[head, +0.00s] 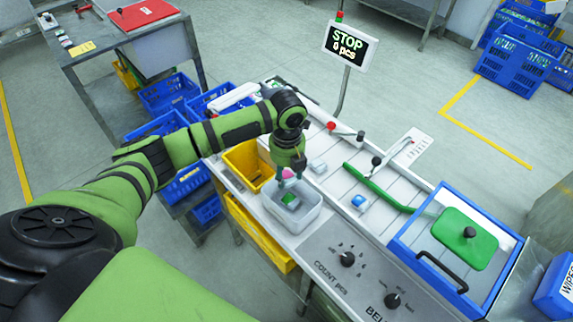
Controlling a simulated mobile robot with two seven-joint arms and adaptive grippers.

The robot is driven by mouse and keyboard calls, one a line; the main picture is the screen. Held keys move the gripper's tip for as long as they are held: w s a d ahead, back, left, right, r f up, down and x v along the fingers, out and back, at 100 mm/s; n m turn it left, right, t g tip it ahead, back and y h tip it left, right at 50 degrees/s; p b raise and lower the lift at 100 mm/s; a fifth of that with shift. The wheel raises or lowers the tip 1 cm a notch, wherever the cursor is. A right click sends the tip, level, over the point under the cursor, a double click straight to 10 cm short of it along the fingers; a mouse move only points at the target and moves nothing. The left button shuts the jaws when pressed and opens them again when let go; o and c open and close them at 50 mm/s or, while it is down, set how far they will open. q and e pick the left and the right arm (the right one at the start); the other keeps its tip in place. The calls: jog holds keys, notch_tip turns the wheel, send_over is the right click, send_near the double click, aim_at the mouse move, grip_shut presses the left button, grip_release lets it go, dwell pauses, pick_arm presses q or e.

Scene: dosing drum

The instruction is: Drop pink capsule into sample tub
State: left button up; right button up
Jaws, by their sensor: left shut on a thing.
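The pink capsule (288,173) shows at the tip of my left gripper (287,174), which points down. The gripper is shut on the capsule, and the fingers hide part of it. The sample tub (301,223) is a pale open box standing on the machine's near side. A green item (290,201) lies inside it. The capsule appears above the tub's back part; its exact height over the rim is hard to tell. My right gripper is not in view.
A yellow bin (241,160) stands left of the tub. A green curved bar (378,189) and a blue-white item (359,201) are to its right. The control panel (350,262) lies in front. A sign (348,46) reads STOP. A blue-framed cover with a green lid (464,238) stands at right.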

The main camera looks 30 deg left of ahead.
aim_at(288, 175)
pick_arm(q)
notch_tip(288, 175, down, 3)
jog(key=shift+d+f, duration=0.1)
jog(key=shift+d, duration=0.05)
jog(key=shift+f, duration=0.8)
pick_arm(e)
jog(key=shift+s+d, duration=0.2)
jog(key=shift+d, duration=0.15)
pick_arm(q)
jog(key=o, duration=0.8)
jog(key=shift+o, duration=0.7)
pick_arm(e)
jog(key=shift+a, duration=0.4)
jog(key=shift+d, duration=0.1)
pick_arm(q)
jog(key=shift+r, duration=0.15)
notch_tip(288, 175, up, 12)
jog(key=shift+f, duration=0.1)
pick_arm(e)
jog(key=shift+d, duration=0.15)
